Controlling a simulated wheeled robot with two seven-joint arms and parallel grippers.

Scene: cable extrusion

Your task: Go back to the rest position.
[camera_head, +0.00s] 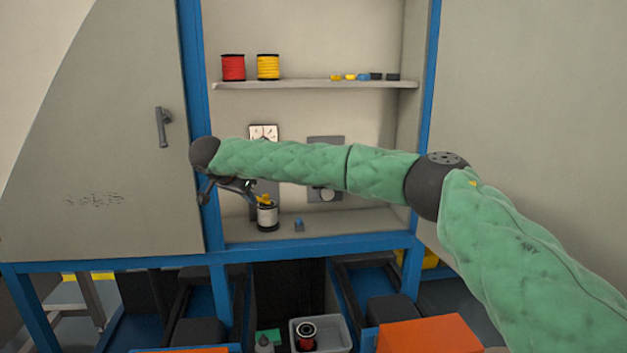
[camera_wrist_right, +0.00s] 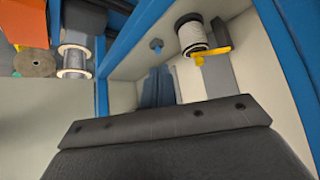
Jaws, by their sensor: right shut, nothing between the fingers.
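My right arm reaches across the open cabinet from the right, and its dark wrist is near the cabinet's left post. My right gripper (camera_head: 250,188) is shut and empty in front of the lower compartment. Its tips are close to a yellow piece (camera_head: 264,199) at the top of a white spool (camera_head: 267,217); I cannot tell whether they touch. The spool stands on the lower shelf. In the right wrist view the spool (camera_wrist_right: 194,36) and the yellow piece (camera_wrist_right: 215,50) also show. My left gripper is not in view.
A red spool (camera_head: 233,67), a yellow spool (camera_head: 268,67) and several small pieces stand on the upper shelf (camera_head: 310,85). A small blue piece (camera_head: 299,225) is right of the white spool. A grey cabinet door (camera_head: 110,130) is at the left. A grey bin (camera_head: 338,332) sits below.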

